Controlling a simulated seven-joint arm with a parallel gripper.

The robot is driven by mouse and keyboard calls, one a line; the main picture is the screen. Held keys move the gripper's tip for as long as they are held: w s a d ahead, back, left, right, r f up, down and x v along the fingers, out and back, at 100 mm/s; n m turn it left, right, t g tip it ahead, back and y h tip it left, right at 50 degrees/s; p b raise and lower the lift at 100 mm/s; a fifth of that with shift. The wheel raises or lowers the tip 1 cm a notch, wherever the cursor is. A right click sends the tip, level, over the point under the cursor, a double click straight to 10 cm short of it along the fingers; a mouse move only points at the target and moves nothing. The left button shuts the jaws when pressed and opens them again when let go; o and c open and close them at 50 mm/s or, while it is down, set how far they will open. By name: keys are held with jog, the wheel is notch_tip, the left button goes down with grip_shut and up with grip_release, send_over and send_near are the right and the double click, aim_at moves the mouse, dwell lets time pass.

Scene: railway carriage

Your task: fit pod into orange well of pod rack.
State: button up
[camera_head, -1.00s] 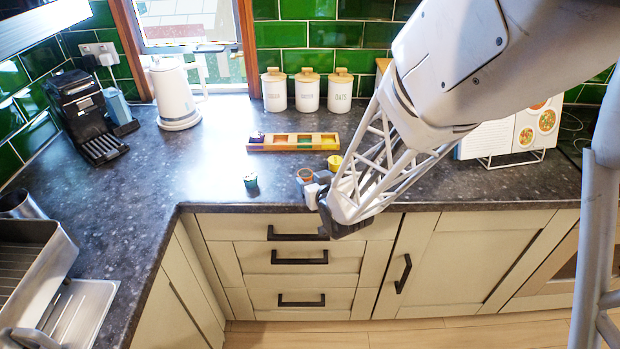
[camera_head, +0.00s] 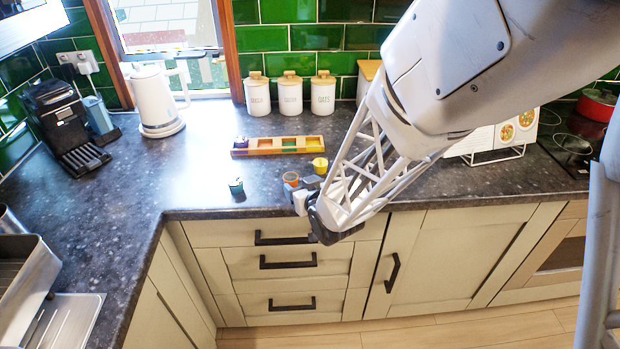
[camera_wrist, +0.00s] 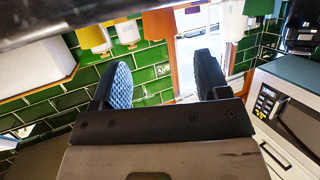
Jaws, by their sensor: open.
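The pod rack (camera_head: 277,151) lies on the worktop in the head view, a wooden strip with coloured wells in a row. A dark purple pod (camera_head: 241,141) sits at its left end. The orange well (camera_head: 264,145) beside it looks empty. An orange-brown pod (camera_head: 291,179), a yellow pod (camera_head: 320,165) and a teal pod (camera_head: 236,186) stand loose in front of the rack. My gripper (camera_head: 304,197) is at the counter's front edge, just in front of the orange-brown pod; contact is unclear. The wrist view shows the fingers (camera_wrist: 164,82) apart with nothing between them.
Three white canisters (camera_head: 290,95) stand behind the rack. A kettle (camera_head: 156,100) and a coffee machine (camera_head: 65,120) are at left, a recipe stand (camera_head: 495,138) at right behind my arm. The worktop (camera_head: 190,170) left of the teal pod is clear.

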jog(key=shift+d+r, duration=0.3)
jog(key=s+d+r+m+g+h, duration=0.2)
jog(key=s+d+r+g+h, duration=0.25)
jog(key=s+d+r, duration=0.45)
jog(key=s+d+r+m+g, duration=0.1)
jog(key=s+d+r+g, duration=0.2)
jog(key=s, duration=0.7)
jog(key=s+d+r+m+g+h, duration=0.1)
jog(key=s+d+r+g, duration=0.2)
jog(key=s, duration=0.6)
jog(key=shift+s+d+r+m, duration=0.3)
jog(key=shift+s+d+r, duration=0.15)
jog(key=shift+r, duration=0.35)
jog(key=shift+h, duration=0.25)
